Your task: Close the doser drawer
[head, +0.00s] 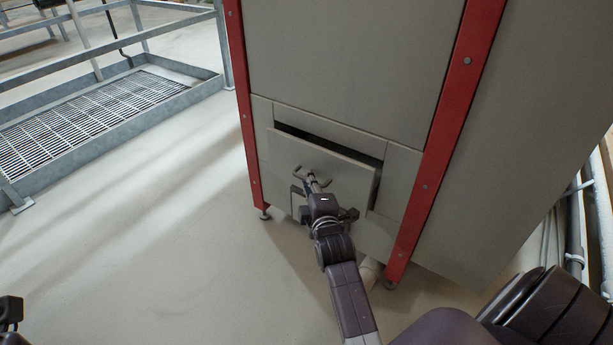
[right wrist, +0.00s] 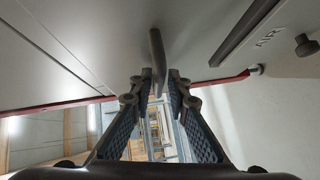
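The doser drawer (head: 338,168) is a grey front panel low on the cabinet. It stands out from the cabinet face, with a dark gap along its top and right side. Its bar handle (head: 299,174) is on the front and shows in the right wrist view (right wrist: 157,58). My right gripper (head: 316,180) is at the handle. In the right wrist view, the handle lies between its fingertips (right wrist: 156,84), with small gaps seen beside it, so the gripper looks open. Only a dark piece, likely of my left gripper (head: 10,309), shows at the lower left edge; its fingers are not clear.
The grey cabinet (head: 345,60) has red corner posts (head: 448,140) on short feet. A metal grating platform (head: 95,108) with railings stands at the left. Pipes (head: 577,225) run along the right edge. The pale floor (head: 160,240) left of the cabinet is clear.

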